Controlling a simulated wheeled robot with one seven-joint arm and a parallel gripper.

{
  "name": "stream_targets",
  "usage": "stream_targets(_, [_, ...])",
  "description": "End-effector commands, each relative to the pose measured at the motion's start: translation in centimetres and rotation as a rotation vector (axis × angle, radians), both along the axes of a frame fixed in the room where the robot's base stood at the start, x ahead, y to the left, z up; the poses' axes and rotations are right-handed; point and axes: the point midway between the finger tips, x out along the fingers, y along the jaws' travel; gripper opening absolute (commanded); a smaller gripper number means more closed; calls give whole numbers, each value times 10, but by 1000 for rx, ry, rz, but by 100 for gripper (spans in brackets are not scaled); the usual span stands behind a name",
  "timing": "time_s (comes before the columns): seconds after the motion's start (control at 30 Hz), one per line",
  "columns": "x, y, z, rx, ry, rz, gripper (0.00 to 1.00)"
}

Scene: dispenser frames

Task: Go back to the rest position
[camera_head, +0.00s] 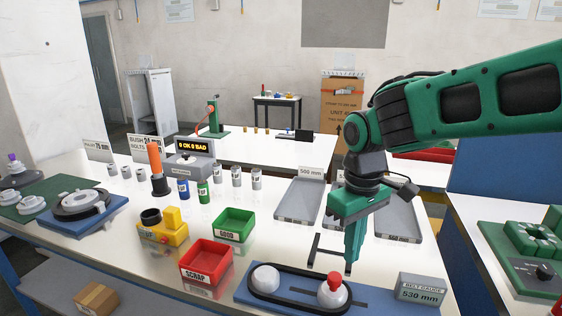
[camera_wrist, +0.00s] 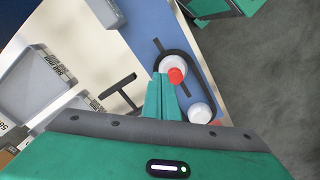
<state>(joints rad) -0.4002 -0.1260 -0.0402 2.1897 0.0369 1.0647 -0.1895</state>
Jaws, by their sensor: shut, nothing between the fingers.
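My gripper (camera_head: 351,262) is green and points down above the white table, near the back edge of a blue belt gauge base (camera_head: 375,298). Its fingers are together and empty. They also show in the wrist view (camera_wrist: 162,84), just beside a white pulley with a red knob (camera_wrist: 175,73). In the head view that red-knobbed pulley (camera_head: 333,290) stands at the right end of the black belt (camera_head: 300,294), and a plain white pulley (camera_head: 265,278) stands at the left end. I cannot tell whether the fingertips touch anything.
A black T-shaped bar (camera_head: 316,253) lies left of my gripper. Grey trays (camera_head: 299,199) are behind it. A red scrap bin (camera_head: 206,262) and a green good bin (camera_head: 234,224) stand left.

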Motion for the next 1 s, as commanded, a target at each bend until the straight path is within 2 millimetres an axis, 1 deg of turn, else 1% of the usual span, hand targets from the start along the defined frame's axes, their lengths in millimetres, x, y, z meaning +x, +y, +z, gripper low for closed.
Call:
stream_targets(0.03, [-6,-29,1,-1,-4,-89,0])
stream_targets(0.07, [-11,-46,0,-3,-4,-141,0])
stream_targets(0.1, [-19,-67,-1,-4,-4,-212,0])
stream_targets(0.17, [-32,-98,-3,-5,-5,-320,0])
stream_targets(0.2, [-43,-116,-5,-6,-5,-389,0])
stream_targets(0.27, [-60,-142,-8,-5,-4,-495,0])
stream_targets(0.3, [-73,-158,-11,-5,-3,-565,0])
stream_targets(0.37, [-93,-179,-15,-3,-2,-668,0])
stream_targets(0.4, [-107,-191,-18,-1,0,-733,0])
stream_targets(0.5, [-138,-213,-26,5,2,-876,0])
stream_targets(0.6, [-162,-225,-33,9,5,-982,0])
stream_targets(0.7, [-177,-231,-37,13,7,-1046,0])
stream_targets(0.8, [-183,-233,-39,15,9,-1073,0])
stream_targets(1.0, [-184,-234,-39,14,10,-1076,0])
